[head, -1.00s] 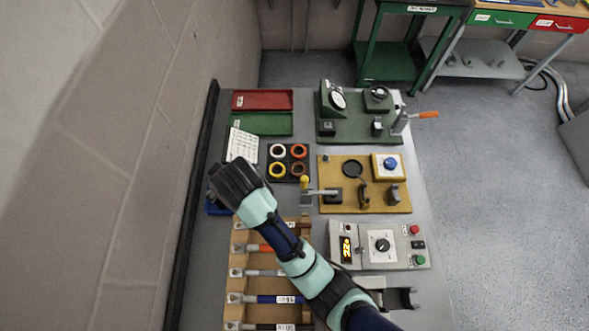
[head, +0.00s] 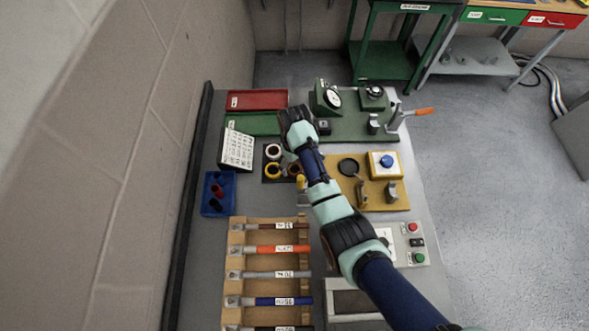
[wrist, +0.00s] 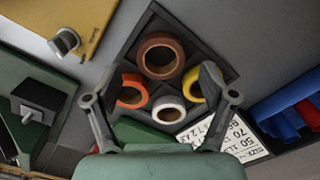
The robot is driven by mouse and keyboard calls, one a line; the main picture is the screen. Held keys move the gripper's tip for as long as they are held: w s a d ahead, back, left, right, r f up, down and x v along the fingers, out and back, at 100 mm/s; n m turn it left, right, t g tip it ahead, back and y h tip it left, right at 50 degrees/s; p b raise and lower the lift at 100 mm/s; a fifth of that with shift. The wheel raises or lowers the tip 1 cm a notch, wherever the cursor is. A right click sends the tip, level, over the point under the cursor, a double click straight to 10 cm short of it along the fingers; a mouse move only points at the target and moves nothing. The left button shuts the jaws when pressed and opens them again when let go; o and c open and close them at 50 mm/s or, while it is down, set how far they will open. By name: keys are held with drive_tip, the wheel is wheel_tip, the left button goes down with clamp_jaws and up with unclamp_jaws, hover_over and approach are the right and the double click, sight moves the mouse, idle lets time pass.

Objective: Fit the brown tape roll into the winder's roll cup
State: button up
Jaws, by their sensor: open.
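The brown tape roll (wrist: 161,55) lies in the far compartment of a dark divided tray (wrist: 125,50) in the wrist view. In the head view the brown roll (head: 295,170) shows partly beside my arm. My gripper (wrist: 160,100) is open and empty above the tray. Its fingers are spread on either side of the orange and white rolls, with the brown roll beyond them. In the head view my gripper (head: 296,122) is over the tray's far side. The winder is probably the yellow board (head: 385,204); a round black piece on it (head: 348,166) may be the roll cup.
Orange (wrist: 131,92), white (wrist: 169,110) and yellow (wrist: 192,85) rolls share the tray. A printed card (head: 238,148) and a blue bin (head: 218,193) stand to the left. A green gauge fixture (head: 355,128) is at right.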

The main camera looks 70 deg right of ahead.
wheel_tip(320, 180, down, 3)
drive_tip(key=shift+a+r, duration=0.1)
drive_tip(key=shift+c, duration=0.3)
drive_tip(key=c, duration=1.2)
wheel_tip(320, 180, up, 20)
drive_tip(key=p, duration=0.9)
drive_tip(key=shift+r, duration=0.1)
drive_tip(key=shift+c, duration=0.2)
